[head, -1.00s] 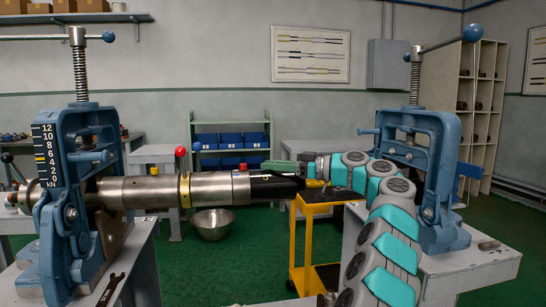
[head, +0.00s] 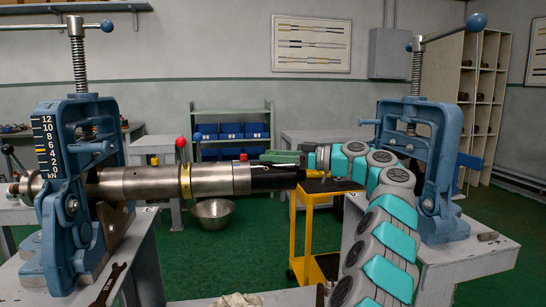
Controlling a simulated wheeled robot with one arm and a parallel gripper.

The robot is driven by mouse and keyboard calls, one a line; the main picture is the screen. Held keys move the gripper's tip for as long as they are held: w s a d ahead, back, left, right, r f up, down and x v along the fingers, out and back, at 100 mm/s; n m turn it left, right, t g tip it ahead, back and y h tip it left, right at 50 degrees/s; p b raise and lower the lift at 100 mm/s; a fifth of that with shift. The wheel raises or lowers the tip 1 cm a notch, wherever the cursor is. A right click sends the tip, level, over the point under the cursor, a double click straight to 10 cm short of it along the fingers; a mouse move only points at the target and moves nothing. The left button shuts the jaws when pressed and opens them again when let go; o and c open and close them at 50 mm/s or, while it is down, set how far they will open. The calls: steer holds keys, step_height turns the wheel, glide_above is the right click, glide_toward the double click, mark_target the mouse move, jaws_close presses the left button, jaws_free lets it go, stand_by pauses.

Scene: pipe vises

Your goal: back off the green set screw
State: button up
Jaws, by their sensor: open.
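A steel pipe (head: 140,184) lies level across the head view, its left part in the left blue vise (head: 70,215). Its right end is a tapered black section (head: 277,178). A small red screw head (head: 243,157) sits on top near that section. A green block-like piece (head: 283,157) shows just above the black section; I cannot tell whether it is the set screw or something behind. My gripper (head: 303,160) is at the end of my teal and grey arm, close to the green piece. It is open and small in view, its fingers partly hidden. I see no contact.
A second blue vise (head: 425,170) stands on the right bench (head: 455,262). A wrench (head: 107,286) lies on the left bench. A metal bowl (head: 213,213) and a shelf with blue bins (head: 231,131) are behind.

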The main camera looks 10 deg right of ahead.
steer(key=v, duration=0.6)
steer(key=shift+s+d, duration=0.1)
steer(key=shift+d, duration=0.15)
steer(key=shift+s+d, duration=0.35)
steer(key=shift+d, duration=0.2)
